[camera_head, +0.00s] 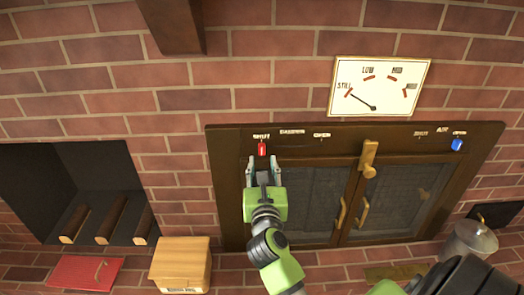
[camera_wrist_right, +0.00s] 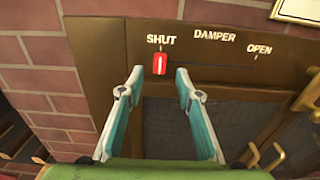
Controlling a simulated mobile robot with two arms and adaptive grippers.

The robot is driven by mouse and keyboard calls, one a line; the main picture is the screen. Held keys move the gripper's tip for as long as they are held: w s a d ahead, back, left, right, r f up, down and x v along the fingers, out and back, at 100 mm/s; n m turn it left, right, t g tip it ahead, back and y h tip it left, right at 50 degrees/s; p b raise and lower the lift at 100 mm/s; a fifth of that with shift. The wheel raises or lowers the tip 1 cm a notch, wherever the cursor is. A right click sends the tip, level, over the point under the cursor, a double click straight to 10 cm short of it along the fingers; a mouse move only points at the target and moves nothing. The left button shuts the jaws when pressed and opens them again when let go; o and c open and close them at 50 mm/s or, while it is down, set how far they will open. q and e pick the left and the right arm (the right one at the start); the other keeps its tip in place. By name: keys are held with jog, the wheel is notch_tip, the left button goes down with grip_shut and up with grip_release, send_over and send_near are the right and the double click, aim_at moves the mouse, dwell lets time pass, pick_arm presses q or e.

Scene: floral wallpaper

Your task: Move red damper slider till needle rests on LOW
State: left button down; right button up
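The red damper slider (camera_head: 262,148) sits under the SHUT label at the left end of the DAMPER track on the brown stove frame. It also shows in the wrist view (camera_wrist_right: 159,63). The gauge (camera_head: 378,87) on the brick wall has STILL, LOW and MID marks and another at the right that is hard to read. Its needle (camera_head: 360,101) points up-left to STILL. My right gripper (camera_head: 262,164) is open and empty just below the slider; in the wrist view its fingertips (camera_wrist_right: 160,72) are spread to either side of it. My left gripper is not in view.
A blue slider (camera_head: 457,145) sits at the right end of the AIR track. A wooden box (camera_head: 180,265), a red book-like object (camera_head: 85,272) and a metal bucket (camera_head: 468,241) stand below. The DAMPER track right of the red slider looks clear.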

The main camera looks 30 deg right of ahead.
aim_at(262, 151)
jog(key=x, duration=0.5)
jog(key=shift+w+d, duration=0.15)
jog(key=shift+w, duration=0.15)
grip_shut()
